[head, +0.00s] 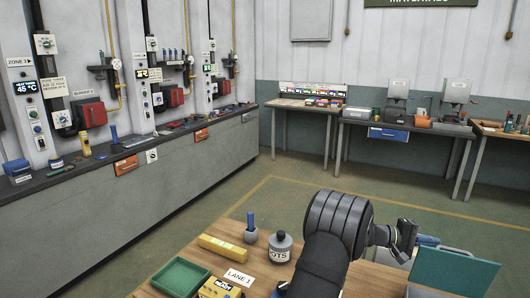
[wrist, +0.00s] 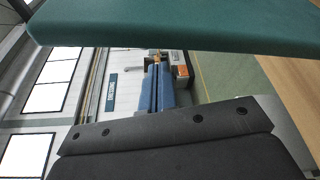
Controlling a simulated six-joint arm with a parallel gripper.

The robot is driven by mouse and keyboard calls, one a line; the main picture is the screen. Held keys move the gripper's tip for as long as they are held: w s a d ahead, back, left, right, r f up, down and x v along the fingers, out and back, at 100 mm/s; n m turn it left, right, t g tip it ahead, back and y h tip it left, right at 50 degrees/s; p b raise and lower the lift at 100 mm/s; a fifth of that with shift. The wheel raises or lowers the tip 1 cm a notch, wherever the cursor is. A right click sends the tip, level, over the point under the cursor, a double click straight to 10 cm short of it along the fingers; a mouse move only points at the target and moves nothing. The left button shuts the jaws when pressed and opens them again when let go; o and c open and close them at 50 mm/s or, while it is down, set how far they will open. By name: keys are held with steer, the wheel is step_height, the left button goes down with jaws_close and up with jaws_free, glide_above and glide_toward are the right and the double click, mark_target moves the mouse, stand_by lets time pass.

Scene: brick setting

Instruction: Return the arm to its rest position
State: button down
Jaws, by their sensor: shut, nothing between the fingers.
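My arm rises over the wooden bench in the head view and bends to the right. My gripper (head: 408,238) is at its end, small, shut and empty, just left of a teal panel (head: 468,270). I cannot tell whether it touches the panel. In the wrist view a teal surface (wrist: 180,22) crosses the top. A dark grey body with round holes (wrist: 180,145) fills the bottom there; I cannot tell what it is. The fingertips are not clear in the wrist view.
On the bench (head: 240,262) are a grey bottle (head: 280,248), a blue-topped item (head: 251,229), a yellow bar (head: 222,247), a green tray (head: 180,277), a yellow box (head: 220,289) and a lane card (head: 239,277). A long counter (head: 150,190) runs along the left wall. Open floor lies beyond.

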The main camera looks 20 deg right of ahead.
steer(key=w+d+f, duration=0.2)
steer(key=w+d, duration=0.1)
steer(key=r+v, duration=0.1)
steer(key=v, duration=0.9)
steer(key=s+d+r+m+g+y, duration=0.1)
steer(key=s+d+r+m+y, duration=0.2)
steer(key=m, duration=0.8)
steer(key=shift+s+r+g+y, duration=0.3)
steer(key=shift+s+r+y, duration=0.9)
steer(key=shift+s+y, duration=0.95)
